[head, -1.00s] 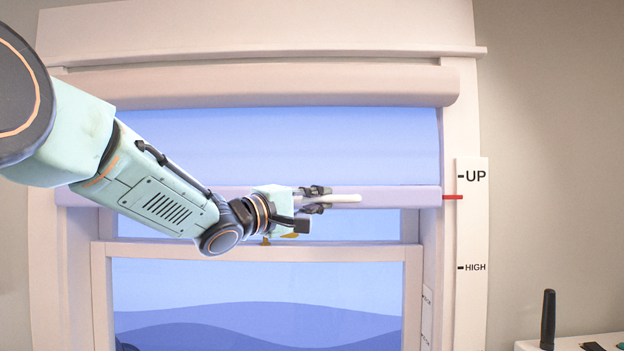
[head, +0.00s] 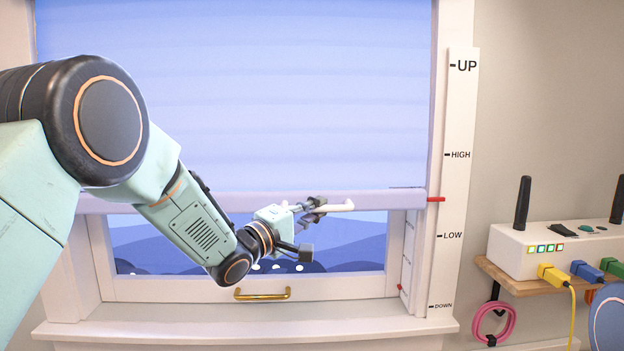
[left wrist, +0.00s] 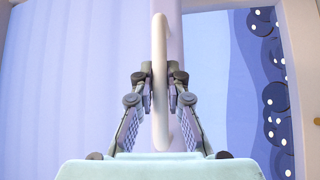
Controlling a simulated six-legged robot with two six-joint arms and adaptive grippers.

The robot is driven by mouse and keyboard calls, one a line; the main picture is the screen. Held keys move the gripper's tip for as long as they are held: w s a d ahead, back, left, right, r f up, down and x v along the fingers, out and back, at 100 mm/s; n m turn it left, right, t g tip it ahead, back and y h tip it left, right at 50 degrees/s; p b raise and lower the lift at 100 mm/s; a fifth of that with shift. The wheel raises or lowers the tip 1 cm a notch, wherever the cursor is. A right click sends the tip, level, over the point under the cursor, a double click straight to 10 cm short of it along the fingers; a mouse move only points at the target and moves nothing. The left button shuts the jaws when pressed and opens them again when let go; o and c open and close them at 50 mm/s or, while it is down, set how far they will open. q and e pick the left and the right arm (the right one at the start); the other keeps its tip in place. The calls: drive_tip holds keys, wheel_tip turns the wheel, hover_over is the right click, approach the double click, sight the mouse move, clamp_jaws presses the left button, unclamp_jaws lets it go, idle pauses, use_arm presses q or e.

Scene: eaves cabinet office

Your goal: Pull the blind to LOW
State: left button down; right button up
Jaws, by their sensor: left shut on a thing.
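The pale blue blind (head: 240,100) is drawn down over the upper window. Its bottom rail (head: 385,199) carries a white handle bar (head: 342,206). A red pointer (head: 436,199) at the rail's right end stands between HIGH and LOW on the white scale (head: 455,190), a little nearer LOW. My left gripper (head: 314,210) is shut on the handle bar. In the left wrist view the two fingers (left wrist: 160,75) close on the bar (left wrist: 160,110) from both sides. My right gripper is not in view.
Below the rail are the window sash with a brass pull (head: 262,294) and the sill (head: 240,328). At right a white box (head: 550,245) with antennas and coloured plugs sits on a wooden shelf (head: 530,284), with a pink coil (head: 494,318) hanging below.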

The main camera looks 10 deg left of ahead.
use_arm(q)
wheel_tip(320, 180, down, 10)
drive_tip(key=b, duration=0.3)
drive_tip(key=shift+a+r, duration=0.15)
drive_tip(key=shift+r, duration=0.1)
drive_tip(key=shift+w, duration=0.1)
drive_tip(key=c, duration=1.8)
unclamp_jaws()
drive_tip(key=o, duration=0.5)
drive_tip(key=shift+w+a+f, duration=0.1)
drive_tip(key=shift+w+f, duration=0.1)
drive_tip(key=shift+c, duration=0.2)
drive_tip(key=v, duration=1.2)
drive_tip(key=shift+s, duration=0.15)
drive_tip(key=shift+s+r, duration=0.15)
drive_tip(key=shift+r, duration=0.05)
